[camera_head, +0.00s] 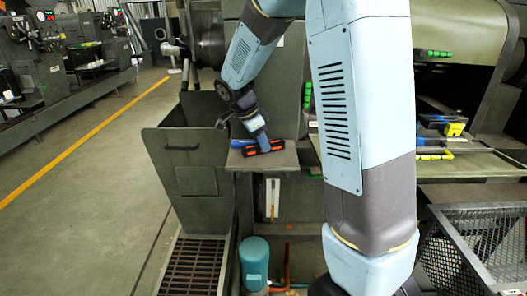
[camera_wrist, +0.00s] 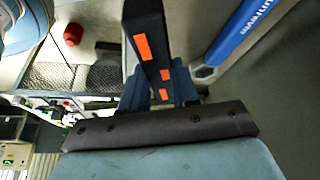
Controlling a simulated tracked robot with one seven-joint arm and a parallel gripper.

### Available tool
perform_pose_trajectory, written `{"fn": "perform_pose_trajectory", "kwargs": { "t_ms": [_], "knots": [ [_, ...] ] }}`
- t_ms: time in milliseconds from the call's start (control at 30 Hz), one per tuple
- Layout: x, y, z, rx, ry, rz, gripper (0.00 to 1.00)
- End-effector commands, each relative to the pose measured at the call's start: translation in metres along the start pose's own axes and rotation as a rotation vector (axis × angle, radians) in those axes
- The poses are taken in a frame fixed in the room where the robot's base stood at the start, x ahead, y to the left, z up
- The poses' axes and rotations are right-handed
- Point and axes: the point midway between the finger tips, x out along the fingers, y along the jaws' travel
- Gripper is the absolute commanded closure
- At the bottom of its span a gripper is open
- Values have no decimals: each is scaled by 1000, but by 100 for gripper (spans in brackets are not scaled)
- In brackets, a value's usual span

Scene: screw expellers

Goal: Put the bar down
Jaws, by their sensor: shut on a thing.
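My gripper (camera_head: 263,143) is low over a small grey shelf plate (camera_head: 284,160) in the head view. It is shut on a black bar with orange patches (camera_head: 277,146), which lies crosswise to the fingers. In the wrist view the bar (camera_wrist: 148,35) runs from the top edge down between my blue-grey fingers (camera_wrist: 160,88). The bar is at or just above the plate; I cannot tell whether it touches. A blue bar-shaped thing with white lettering (camera_wrist: 241,32) lies beside it, and its blue end (camera_head: 241,143) shows left of my gripper in the head view.
A grey metal bin (camera_head: 180,172) stands left of the plate. A wire mesh basket (camera_head: 490,240) is at the lower right. A yellow and black case (camera_head: 453,128) sits on the right-hand shelf. My arm hides part of the machine. A teal cylinder (camera_head: 254,262) stands below the plate.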

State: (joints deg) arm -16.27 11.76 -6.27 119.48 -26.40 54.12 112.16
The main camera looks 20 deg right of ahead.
Motion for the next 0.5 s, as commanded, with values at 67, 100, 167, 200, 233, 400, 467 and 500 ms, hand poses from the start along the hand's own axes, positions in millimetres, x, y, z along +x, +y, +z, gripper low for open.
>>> {"fn": "perform_pose_trajectory", "kwargs": {
  "t_ms": [67,100,167,200,233,400,467,500],
  "knots": [
    [2,-2,1,0,0,-1,100],
    [3,-3,1,0,0,-1,100],
    [6,-6,3,0,0,0,100],
    [9,-8,4,-1,0,1,100],
    [13,-7,6,-1,1,2,100],
    [32,-6,14,-1,0,2,100],
    [35,-6,15,0,0,0,100],
    [35,-6,15,0,0,-1,100]
  ]
}}
